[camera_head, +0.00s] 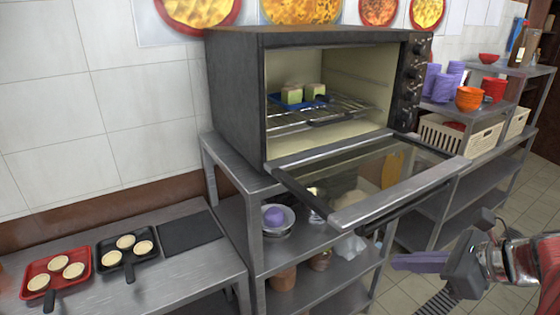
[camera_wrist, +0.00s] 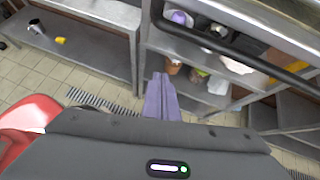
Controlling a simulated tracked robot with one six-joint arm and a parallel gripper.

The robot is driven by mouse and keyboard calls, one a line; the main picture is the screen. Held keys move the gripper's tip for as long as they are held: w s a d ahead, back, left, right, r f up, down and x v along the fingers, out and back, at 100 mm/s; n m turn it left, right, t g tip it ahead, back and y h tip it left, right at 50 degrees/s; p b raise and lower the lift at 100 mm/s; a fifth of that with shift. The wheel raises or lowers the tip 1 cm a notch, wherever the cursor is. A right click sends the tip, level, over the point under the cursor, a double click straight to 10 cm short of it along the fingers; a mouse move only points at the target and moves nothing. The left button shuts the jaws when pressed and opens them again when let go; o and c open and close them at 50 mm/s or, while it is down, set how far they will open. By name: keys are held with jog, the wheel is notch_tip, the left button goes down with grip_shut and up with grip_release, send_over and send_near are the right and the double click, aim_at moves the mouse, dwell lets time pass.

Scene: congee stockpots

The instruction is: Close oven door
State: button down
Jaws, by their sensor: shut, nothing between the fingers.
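The black oven (camera_head: 236,110) stands on a metal shelf unit in the head view. Its glass door (camera_head: 362,180) hangs open, lowered to about level and reaching out over the front of the shelf. A wide metal band edges the door's front, with a dark handle bar below it. The dark bar at the upper right of the wrist view (camera_wrist: 262,62) looks like this handle. Inside the oven, a blue tray (camera_head: 290,101) with food pieces sits on a wire rack. My gripper (camera_head: 396,262) has purple fingers, shut and empty, below and in front of the door, apart from it.
The metal shelf unit (camera_head: 240,183) below the oven holds bowls and pots. A side table at left holds a red pan (camera_head: 46,279) and a black pan (camera_head: 122,262) with round food. Shelves with baskets (camera_head: 455,136) and cups stand at right. Tiled floor (camera_head: 406,292) is free around my gripper.

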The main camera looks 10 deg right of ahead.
jog(key=d+r+m+t+h, duration=0.1)
jog(key=d+r+m, duration=0.1)
jog(key=d, duration=0.3)
jog(key=shift+s+d+r+m+t+h, duration=0.3)
jog(key=shift+s+d+m+t, duration=0.1)
jog(key=shift+m, duration=0.2)
jog(key=x, duration=1)
jog(key=shift+w+a+r, duration=0.1)
jog(key=shift+w+r, duration=0.1)
jog(key=shift+r, duration=0.45)
jog(key=shift+w+r, duration=0.15)
jog(key=shift+r, duration=0.5)
jog(key=shift+w+a+r, duration=0.1)
jog(key=shift+w+r, duration=0.1)
jog(key=shift+r, duration=0.5)
